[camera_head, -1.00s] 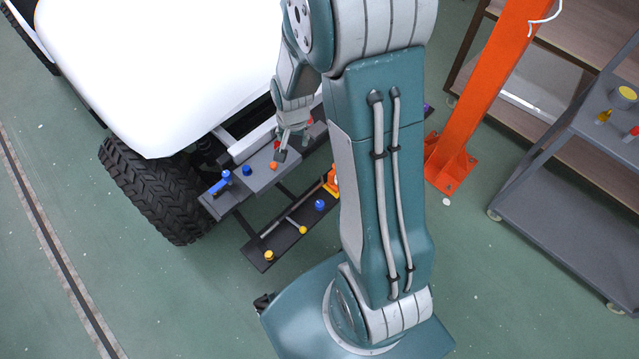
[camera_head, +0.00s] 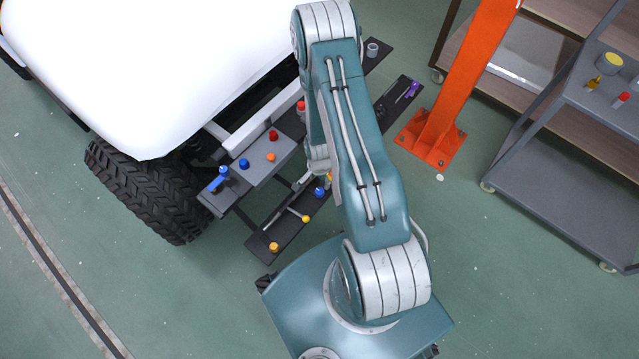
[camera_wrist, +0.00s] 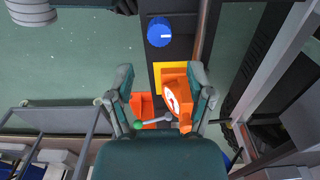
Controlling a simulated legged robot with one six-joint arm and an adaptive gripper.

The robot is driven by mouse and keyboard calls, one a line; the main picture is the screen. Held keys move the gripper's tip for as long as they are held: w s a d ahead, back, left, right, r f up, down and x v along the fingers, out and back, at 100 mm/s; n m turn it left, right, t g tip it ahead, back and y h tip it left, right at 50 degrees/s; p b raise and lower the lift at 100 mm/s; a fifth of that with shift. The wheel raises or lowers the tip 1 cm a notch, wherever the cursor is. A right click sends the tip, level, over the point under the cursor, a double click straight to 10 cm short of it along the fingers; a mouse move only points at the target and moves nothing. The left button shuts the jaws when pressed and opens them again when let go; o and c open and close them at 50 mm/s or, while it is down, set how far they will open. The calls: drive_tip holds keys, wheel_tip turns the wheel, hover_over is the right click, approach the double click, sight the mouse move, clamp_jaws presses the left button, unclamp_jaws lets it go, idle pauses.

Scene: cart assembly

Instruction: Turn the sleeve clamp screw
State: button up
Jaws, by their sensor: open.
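In the wrist view my gripper (camera_wrist: 161,75) is open, its two dark teal fingers spread apart. An orange clamp-like fixture (camera_wrist: 176,98) with a white and red round face lies between and beyond the fingers, nearer the right one. A grey rod (camera_wrist: 157,120) with a green ball end (camera_wrist: 137,126) shows beside its lower part. I cannot tell whether this rod is the sleeve clamp screw. Nothing is visibly gripped. In the head view my arm hides the gripper and most of the fixture.
A blue knob (camera_wrist: 159,31) sits on the dark rail beyond the fixture. The head view shows the grey panel (camera_head: 262,172) with knobs, a yellow-ended lever (camera_head: 305,218) on the lower rail, the wheel (camera_head: 150,190), an orange post (camera_head: 455,90) and a grey cart (camera_head: 560,170).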

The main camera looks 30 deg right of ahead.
sight(319, 191)
wheel_tip(319, 191, down, 8)
drive_tip(key=shift+r, duration=0.15)
drive_tip(key=shift+f, duration=0.2)
drive_tip(key=shift+c, duration=1)
drive_tip(key=c, duration=0.4)
drive_tip(key=n, duration=0.4)
drive_tip(key=shift+c, duration=0.2)
drive_tip(key=n, duration=0.5)
drive_tip(key=shift+r, duration=0.1)
drive_tip(key=n, duration=0.8)
drive_tip(key=shift+n, duration=0.4)
drive_tip(key=o, duration=0.9)
